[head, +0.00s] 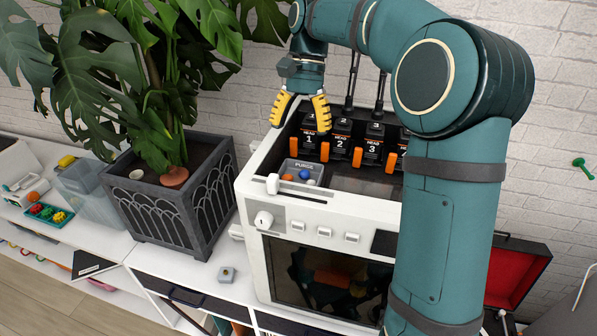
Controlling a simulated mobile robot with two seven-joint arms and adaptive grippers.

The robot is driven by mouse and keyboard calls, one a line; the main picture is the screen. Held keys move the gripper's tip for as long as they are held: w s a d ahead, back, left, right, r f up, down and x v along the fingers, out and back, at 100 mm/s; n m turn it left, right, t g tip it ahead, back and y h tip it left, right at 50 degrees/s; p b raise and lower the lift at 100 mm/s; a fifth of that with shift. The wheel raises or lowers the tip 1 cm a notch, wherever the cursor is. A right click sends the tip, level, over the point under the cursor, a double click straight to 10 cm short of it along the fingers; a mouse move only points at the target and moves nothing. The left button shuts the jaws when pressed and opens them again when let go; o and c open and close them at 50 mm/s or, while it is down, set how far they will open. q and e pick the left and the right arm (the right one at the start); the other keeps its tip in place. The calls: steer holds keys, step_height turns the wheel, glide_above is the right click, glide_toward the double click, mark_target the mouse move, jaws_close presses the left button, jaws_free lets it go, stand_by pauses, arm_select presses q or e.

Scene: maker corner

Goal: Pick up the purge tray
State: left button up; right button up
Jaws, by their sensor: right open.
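The purge tray (293,167) is a small grey tray labelled "PURGE" on top of the white machine, at its left front corner. An orange ball, a blue ball and a whitish ball lie in it. My right gripper (297,130) has yellow-and-black fingers. It is open and empty, pointing down above and behind the tray, and does not touch it as far as I can see. My left gripper is not in view.
The white machine (256,213) has several numbered black heads (340,142) beside the tray. A planter (172,222) with a large leafy plant (127,75) stands to the left. An open red-lined case (516,272) is at the right. The white counter (190,262) has free room in front of the planter.

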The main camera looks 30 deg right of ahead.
steer(key=b, duration=0.1)
glide_above(299, 180)
steer(key=s+a, duration=0.2)
steer(key=s, duration=0.1)
steer(key=f, duration=0.6)
steer(key=shift+w+a+f, duration=0.1)
steer(key=shift+a+f, duration=0.1)
steer(key=shift+f, duration=0.1)
steer(key=shift+a+f, duration=0.15)
steer(key=shift+f, duration=0.4)
steer(key=shift+b+x, duration=0.3)
steer(key=shift+x, duration=2.3)
jaws_close()
